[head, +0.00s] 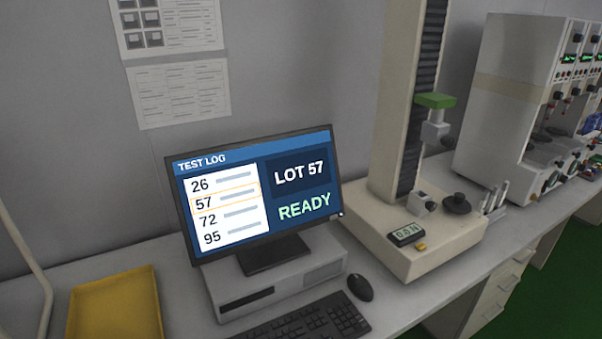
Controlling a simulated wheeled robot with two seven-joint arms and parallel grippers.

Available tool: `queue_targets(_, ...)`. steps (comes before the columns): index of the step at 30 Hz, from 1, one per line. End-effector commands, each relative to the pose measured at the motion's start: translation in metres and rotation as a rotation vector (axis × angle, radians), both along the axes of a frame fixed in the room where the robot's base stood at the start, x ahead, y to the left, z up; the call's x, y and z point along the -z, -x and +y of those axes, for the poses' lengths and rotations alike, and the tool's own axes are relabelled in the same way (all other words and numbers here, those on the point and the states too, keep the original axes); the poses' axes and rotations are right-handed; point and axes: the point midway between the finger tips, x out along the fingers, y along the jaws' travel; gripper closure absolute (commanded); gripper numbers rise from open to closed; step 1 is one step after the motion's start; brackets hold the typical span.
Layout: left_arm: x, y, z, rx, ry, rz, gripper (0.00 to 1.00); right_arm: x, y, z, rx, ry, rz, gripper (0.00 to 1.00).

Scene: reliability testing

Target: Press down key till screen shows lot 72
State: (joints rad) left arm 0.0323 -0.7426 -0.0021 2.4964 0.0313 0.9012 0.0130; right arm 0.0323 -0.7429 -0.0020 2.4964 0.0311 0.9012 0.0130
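The screen (258,195) stands on a flat computer case. It shows "TEST LOG" with a list of 26, 57, 72 and 95. An orange outline surrounds the 57 row, and the right side reads "LOT 57" and "READY". The keyboard (312,318) lies in front of the case at the bottom edge and is partly cut off. The down key cannot be made out. Neither of my grippers is in the head view.
A mouse (360,287) lies right of the keyboard. A yellow tray (116,306) is at the left. A tall test stand (440,240) with a small display stands right of the screen. A white instrument rack (515,95) is further right. Bare bench (200,322) lies between tray and keyboard.

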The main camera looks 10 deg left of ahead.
Motion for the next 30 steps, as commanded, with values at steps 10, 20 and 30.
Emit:
queue_targets(10,0.0,0.0,0.0,0.0,0.0,0.0,0.86,0.0,0.0,0.0,0.0,0.0,0.0,1.0)
queue_targets(20,0.0,0.0,0.0,0.0,0.0,0.0,1.0,0.0,0.0,0.0,0.0,0.0,0.0,1.0)
queue_targets(30,0.0,0.0,0.0,0.0,0.0,0.0,1.0,0.0,0.0,0.0,0.0,0.0,0.0,1.0)
